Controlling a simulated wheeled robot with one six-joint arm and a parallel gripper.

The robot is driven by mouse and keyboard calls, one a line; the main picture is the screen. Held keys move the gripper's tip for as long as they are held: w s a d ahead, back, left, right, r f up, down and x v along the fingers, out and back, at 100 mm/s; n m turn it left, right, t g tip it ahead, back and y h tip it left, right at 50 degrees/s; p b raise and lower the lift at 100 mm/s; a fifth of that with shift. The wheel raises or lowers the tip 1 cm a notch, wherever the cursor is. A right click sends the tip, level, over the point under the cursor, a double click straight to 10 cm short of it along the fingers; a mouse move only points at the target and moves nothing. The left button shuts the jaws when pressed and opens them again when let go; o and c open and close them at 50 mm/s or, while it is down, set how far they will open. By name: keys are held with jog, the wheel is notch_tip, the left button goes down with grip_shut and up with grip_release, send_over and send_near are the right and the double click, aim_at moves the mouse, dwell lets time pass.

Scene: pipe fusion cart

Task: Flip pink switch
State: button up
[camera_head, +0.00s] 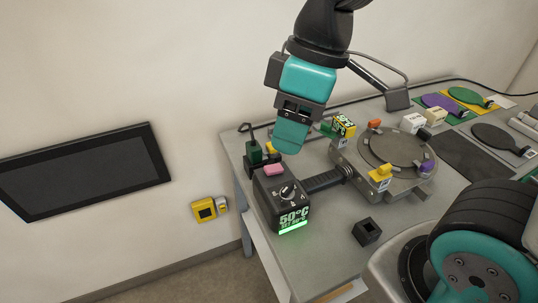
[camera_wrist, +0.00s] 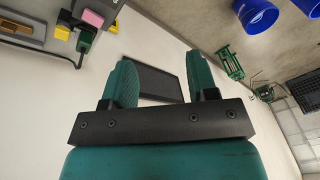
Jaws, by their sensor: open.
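The pink switch (camera_head: 274,169) is a small pink block on top of a dark control box (camera_head: 269,196) at the table's left edge. The box has a dial and a lit display reading 50°C. The pink switch also shows at the upper left of the wrist view (camera_wrist: 93,18). My gripper (camera_head: 290,138) is above and slightly right of the switch in the head view, apart from it. In the wrist view my gripper (camera_wrist: 160,82) has its two teal fingers spread, with nothing between them. The switch lies outside the fingers, to their left.
A green plug-like part (camera_head: 254,152) stands behind the box. A round plate fixture (camera_head: 395,150) with yellow and purple parts is to the right. A small black cube (camera_head: 366,232) sits near the front edge. A dark screen (camera_head: 82,170) hangs on the left wall.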

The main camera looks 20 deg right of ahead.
aim_at(279, 166)
jog(key=w+d+f+n+h+b, duration=0.1)
jog(key=w+d+f+n+b, duration=0.1)
jog(key=w+n+b, duration=0.3)
jog(key=w+d+f+n+h+b, duration=0.1)
jog(key=w+d+n+h, duration=0.15)
jog(key=w, duration=0.55)
jog(key=shift+y, duration=0.35)
notch_tip(279, 166, down, 17)
jog(key=shift+s+d+f, duration=0.15)
jog(key=shift+f, duration=0.05)
